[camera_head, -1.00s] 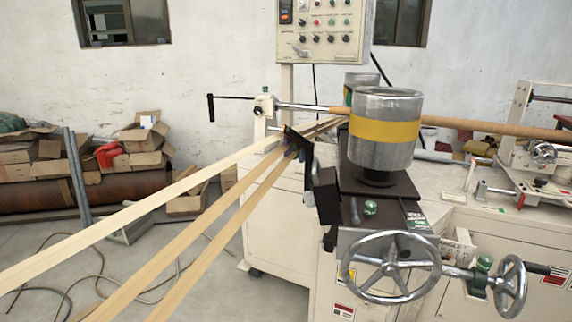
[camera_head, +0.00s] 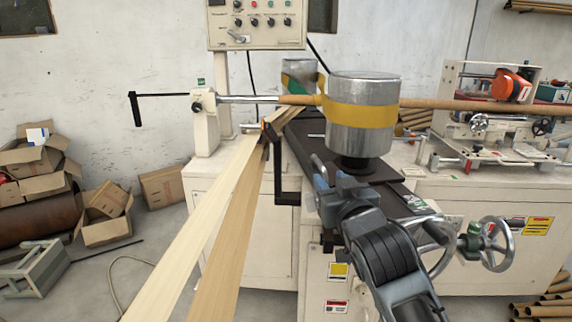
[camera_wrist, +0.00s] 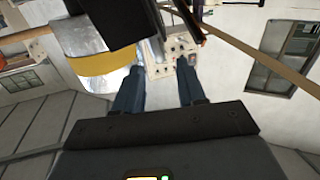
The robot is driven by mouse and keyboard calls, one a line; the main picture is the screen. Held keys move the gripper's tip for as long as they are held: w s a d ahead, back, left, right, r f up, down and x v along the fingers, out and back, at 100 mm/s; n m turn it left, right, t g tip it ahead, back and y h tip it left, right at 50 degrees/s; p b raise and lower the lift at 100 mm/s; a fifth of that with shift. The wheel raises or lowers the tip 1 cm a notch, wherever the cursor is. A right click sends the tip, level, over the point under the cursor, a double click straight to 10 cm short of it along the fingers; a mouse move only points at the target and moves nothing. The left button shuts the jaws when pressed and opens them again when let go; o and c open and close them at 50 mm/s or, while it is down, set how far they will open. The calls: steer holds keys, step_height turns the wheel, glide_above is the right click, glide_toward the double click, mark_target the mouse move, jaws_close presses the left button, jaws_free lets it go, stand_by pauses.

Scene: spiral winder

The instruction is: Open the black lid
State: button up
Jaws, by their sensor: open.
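A black angled part (camera_head: 279,168), which may be the black lid, hangs at the front edge of the winder beside the wooden-coloured strips. I cannot tell for sure that it is the lid. My gripper (camera_head: 328,180) is right of it, in front of the dark machine bed, apart from it as far as I can see. In the wrist view my gripper (camera_wrist: 160,78) has its two blue-grey fingers spread with nothing between them. A dark block (camera_wrist: 95,38) shows close at the top left of that view. My arm hides part of the machine's front and a handwheel.
A metal drum with a yellow band (camera_head: 360,115) stands on the bed just behind my gripper. Pale strips (camera_head: 222,215) run from the lower left up to the machine. A control box (camera_head: 257,22) hangs behind. A handwheel (camera_head: 497,250) is at right. Cardboard boxes lie far left.

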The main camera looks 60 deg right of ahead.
mark_target(323, 170)
steer(key=shift+w+d+r, duration=0.2)
steer(key=shift+w+d, duration=0.3)
steer(key=shift+d, duration=0.1)
steer(key=p+x, duration=0.1)
steer(key=x, duration=0.5)
steer(key=shift+w+d+f+p, duration=0.15)
steer(key=shift+d+p, duration=0.1)
steer(key=shift+p, duration=0.15)
steer(key=shift+c, duration=0.2)
jaws_close()
